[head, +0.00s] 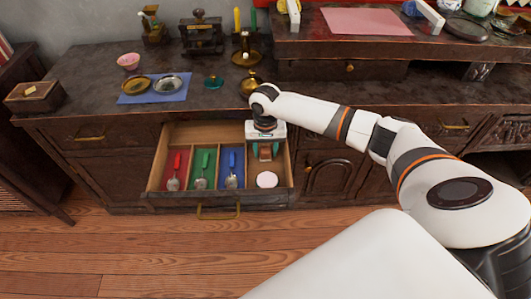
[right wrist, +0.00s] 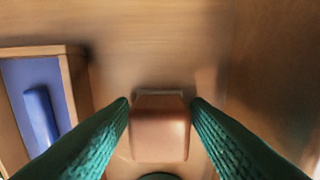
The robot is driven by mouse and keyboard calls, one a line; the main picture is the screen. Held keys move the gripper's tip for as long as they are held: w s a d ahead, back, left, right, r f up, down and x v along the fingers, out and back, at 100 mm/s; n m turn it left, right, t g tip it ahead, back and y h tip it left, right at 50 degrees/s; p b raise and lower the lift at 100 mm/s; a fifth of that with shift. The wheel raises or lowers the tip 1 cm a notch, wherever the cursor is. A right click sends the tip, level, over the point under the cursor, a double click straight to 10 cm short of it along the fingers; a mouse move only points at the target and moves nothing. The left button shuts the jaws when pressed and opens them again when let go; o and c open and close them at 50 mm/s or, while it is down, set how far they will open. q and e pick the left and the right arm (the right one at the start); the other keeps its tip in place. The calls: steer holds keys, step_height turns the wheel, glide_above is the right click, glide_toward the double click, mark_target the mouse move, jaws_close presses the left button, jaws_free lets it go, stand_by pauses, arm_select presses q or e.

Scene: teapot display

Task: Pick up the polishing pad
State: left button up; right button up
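The polishing pad seems to be a copper-brown block (right wrist: 160,132) with a thin pale edge at its far side. It is between the green fingers of my right gripper (right wrist: 160,105), which meet its sides with no clear gap. In the head view my right gripper (head: 265,150) points down into the right compartment of the open drawer (head: 218,201), with the brown block between its fingers. Whether the block touches the drawer floor is hidden. A pale round disc (head: 267,180) lies at the front of that compartment. My left gripper is not in view.
Left compartments hold a red-handled tool (head: 176,165), a green-handled tool (head: 203,165) and a blue-handled tool (head: 232,165). Wooden dividers and drawer walls stand close to my right gripper. A blue cloth (head: 181,94) with two dishes and several brass pieces are on the cabinet top.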

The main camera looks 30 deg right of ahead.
mark_target(265, 148)
steer(key=c, duration=0.7)
steer(key=shift+o, duration=0.2)
steer(key=shift+r, duration=0.15)
